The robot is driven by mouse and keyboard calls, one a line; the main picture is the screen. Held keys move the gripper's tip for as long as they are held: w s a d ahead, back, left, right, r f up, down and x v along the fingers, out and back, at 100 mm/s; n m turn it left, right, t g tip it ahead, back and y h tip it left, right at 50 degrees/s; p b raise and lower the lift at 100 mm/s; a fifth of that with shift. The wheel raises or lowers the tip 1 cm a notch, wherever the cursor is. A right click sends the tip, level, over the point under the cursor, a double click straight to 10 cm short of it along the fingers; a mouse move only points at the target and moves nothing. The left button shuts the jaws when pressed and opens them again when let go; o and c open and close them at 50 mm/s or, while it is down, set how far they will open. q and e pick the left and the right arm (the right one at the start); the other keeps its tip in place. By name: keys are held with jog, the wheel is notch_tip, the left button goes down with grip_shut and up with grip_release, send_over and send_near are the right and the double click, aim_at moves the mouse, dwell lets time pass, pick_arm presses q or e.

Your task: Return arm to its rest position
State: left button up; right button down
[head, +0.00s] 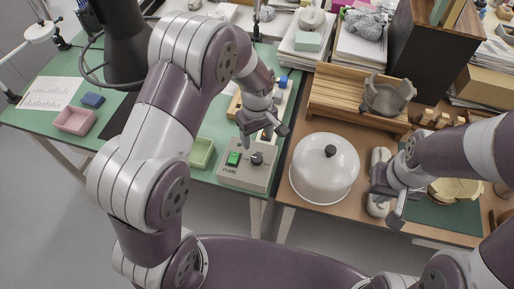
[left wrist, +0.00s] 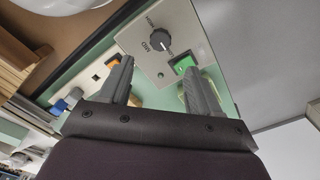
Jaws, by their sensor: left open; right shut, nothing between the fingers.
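My left arm comes in from the left and bends over the green table. Its gripper (head: 262,134) hangs open and empty above the grey control box (head: 247,178), which has a green switch and a black knob. In the left wrist view, the two open fingers (left wrist: 160,82) stand apart, with the box face (left wrist: 150,28) beyond them. My right gripper (head: 385,200) is at the right, shut and empty, over the brown table near the white dome lid (head: 324,167). Whether it touches anything there is hard to tell.
A pink tray (head: 75,120), a blue block (head: 93,100) and a light green tray (head: 201,153) lie on the green table (head: 40,122). A wooden rack (head: 345,100) with a grey broken vessel (head: 386,95) stands behind the lid. The floor at left is clear.

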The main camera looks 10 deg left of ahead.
pick_arm(q)
jog(key=shift+r, duration=1.2)
